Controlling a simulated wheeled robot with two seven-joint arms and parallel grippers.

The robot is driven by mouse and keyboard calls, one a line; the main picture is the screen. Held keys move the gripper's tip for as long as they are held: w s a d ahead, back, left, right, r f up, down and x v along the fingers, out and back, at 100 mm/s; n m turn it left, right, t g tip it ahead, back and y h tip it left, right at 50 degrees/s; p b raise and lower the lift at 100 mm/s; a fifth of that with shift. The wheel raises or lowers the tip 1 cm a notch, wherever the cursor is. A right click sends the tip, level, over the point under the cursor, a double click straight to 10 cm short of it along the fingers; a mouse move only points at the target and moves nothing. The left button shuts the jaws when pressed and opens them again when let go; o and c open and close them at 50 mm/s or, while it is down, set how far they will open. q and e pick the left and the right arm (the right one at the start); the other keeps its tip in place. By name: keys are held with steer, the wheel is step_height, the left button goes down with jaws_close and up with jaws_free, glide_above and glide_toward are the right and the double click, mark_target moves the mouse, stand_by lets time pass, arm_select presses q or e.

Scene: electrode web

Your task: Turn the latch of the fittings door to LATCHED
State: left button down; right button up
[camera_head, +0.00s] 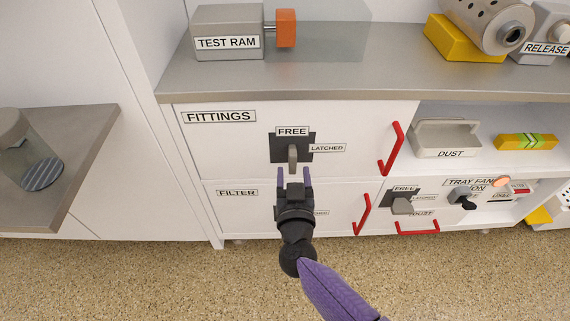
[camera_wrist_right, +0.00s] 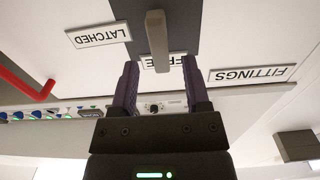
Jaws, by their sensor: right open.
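The fittings door (camera_head: 235,150) is a white panel labelled FITTINGS and looks closed. Its latch is a grey lever (camera_head: 292,155) on a dark square plate (camera_head: 306,140), with a FREE label (camera_head: 292,131) above and a LATCHED label (camera_head: 327,148) to the right. The lever stands upright, in line with FREE, not turned toward LATCHED. My right gripper (camera_head: 293,180) is open just below the lever in the head view. In the right wrist view the lever (camera_wrist_right: 156,35) lies centred between the open fingers (camera_wrist_right: 160,85), partly covering FREE; contact is not visible. My left gripper is not in view.
A red handle (camera_head: 391,147) stands at the door's right side. The FILTER door (camera_head: 240,210) lies below, partly behind my right arm. A grey counter (camera_head: 340,80) juts out above, holding the test ram (camera_head: 228,42). An open shelf with a dust tray (camera_head: 447,138) is to the right.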

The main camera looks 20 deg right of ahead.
mark_target(293, 165)
steer(key=x, duration=0.1)
steer(key=b+x, duration=0.1)
steer(key=x, duration=0.2)
steer(key=shift+w+f+b, duration=0.15)
steer(key=shift+f+b, duration=0.1)
steer(key=shift+b, duration=0.15)
steer(key=shift+w+d+r, duration=0.15)
steer(key=shift+w+r, duration=0.05)
steer(key=shift+w, duration=0.1)
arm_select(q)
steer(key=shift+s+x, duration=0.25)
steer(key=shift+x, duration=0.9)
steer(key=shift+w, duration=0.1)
arm_select(e)
steer(key=shift+c, duration=1.2)
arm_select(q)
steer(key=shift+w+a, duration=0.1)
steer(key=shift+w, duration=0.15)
arm_select(e)
jaws_close()
